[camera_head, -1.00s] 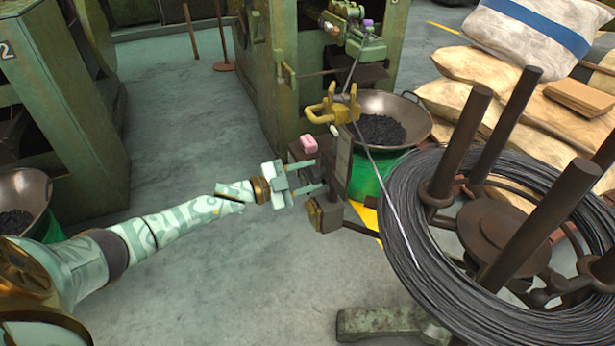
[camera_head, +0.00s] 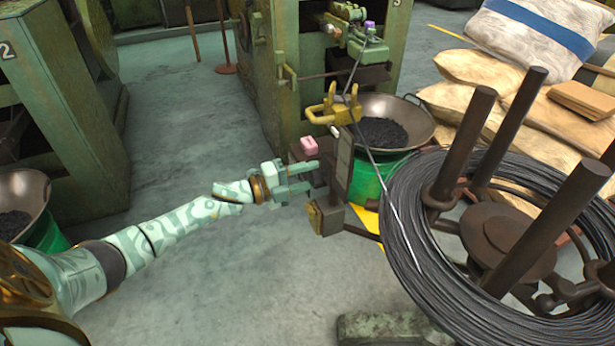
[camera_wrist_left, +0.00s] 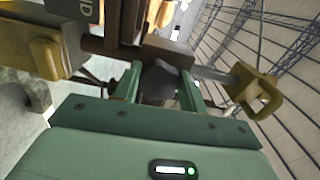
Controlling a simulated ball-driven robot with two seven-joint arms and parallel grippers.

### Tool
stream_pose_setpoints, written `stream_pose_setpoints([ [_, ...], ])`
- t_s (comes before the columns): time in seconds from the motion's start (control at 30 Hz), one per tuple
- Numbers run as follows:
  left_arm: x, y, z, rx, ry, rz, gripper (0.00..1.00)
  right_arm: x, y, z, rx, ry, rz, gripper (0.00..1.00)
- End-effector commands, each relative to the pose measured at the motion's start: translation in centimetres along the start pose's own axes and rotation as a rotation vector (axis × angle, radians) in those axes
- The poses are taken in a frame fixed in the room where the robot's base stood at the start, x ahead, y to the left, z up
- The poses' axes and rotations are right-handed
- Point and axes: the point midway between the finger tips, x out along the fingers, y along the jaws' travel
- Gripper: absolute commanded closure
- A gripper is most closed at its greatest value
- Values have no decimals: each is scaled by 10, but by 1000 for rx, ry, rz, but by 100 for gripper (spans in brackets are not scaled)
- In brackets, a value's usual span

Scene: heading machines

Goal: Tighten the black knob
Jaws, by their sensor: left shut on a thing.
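The black knob (camera_wrist_left: 160,82) shows dark and partly hidden between the two green fingers in the left wrist view. My left gripper (camera_head: 313,176) reaches in from the left at the small dark machine part with a pink box on top, and is shut on the knob. In the head view the knob is too hidden by the fingers to make out. The gripper also fills the lower part of the left wrist view (camera_wrist_left: 161,88). My right gripper is in neither view.
A dark upright plate (camera_head: 344,165) and yellow handle (camera_head: 334,106) stand just beyond the gripper. A coil of black wire (camera_head: 408,240) on posts stands at the right. A pan (camera_head: 415,122) sits behind.

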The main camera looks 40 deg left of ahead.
Motion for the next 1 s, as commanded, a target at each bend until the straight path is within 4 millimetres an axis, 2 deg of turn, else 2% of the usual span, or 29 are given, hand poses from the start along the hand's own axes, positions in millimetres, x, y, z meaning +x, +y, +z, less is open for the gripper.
stream_pose_setpoints([
  [0.67,-1,2,-1,60,1,6,81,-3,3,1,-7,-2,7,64],
  [0.7,-1,2,-1,60,1,6,47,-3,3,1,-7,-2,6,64],
  [0.73,0,2,-1,60,1,5,39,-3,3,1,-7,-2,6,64],
  [0.77,0,2,-1,60,1,5,37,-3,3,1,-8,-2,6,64],
  [1.0,0,1,0,58,0,2,37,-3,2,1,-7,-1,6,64],
])
